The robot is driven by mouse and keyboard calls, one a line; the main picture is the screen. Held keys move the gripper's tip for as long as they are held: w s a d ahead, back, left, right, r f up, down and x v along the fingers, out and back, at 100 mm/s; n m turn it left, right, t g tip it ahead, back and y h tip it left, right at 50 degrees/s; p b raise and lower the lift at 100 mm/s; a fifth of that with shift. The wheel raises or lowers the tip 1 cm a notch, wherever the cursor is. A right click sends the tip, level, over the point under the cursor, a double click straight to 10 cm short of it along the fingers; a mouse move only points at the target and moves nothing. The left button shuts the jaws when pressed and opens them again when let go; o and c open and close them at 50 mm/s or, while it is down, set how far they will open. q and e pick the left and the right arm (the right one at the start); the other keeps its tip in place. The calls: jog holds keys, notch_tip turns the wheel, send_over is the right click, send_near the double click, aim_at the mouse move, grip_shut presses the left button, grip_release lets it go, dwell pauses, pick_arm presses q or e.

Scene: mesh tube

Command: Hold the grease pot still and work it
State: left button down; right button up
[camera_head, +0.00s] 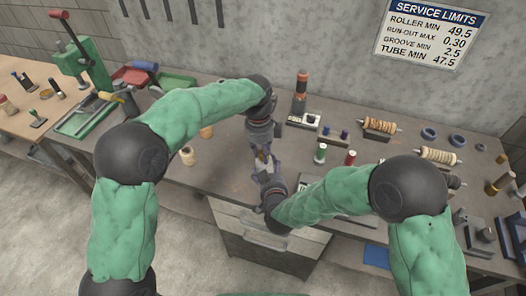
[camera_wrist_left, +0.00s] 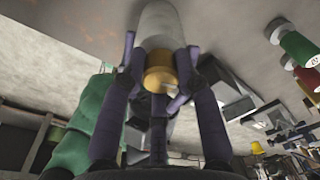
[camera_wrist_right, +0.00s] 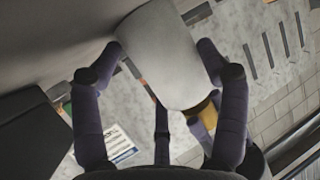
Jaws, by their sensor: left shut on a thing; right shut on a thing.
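The grease pot (camera_head: 263,163) is mostly hidden between my two grippers in the head view, above the front of the bench. In the left wrist view it is a pale grey cylinder (camera_wrist_left: 160,24) with a brass-coloured end (camera_wrist_left: 159,76). My left gripper (camera_head: 261,152) is shut on it, its fingers on both sides near the brass end. In the right wrist view the pale body (camera_wrist_right: 163,55) lies between the fingers, with some brass colour behind it. My right gripper (camera_head: 269,178) is shut on the pot from the near side. Exact finger contact is partly hidden.
The bench (camera_head: 223,165) carries a green and a red spool (camera_head: 350,157) near the right arm, several rollers and rings at right, and a dark orange-banded bottle (camera_head: 301,86) at the back. A green press (camera_head: 80,55) stands at left. A drawer unit (camera_head: 265,237) is below.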

pick_arm(q)
jog(key=m, duration=1.1)
jog(key=shift+y, duration=0.3)
jog(key=shift+m, duration=1)
jog(key=shift+r+m, duration=0.1)
jog(key=shift+m, duration=0.4)
jog(key=shift+m, duration=0.3)
jog(key=c, duration=0.9)
grip_release()
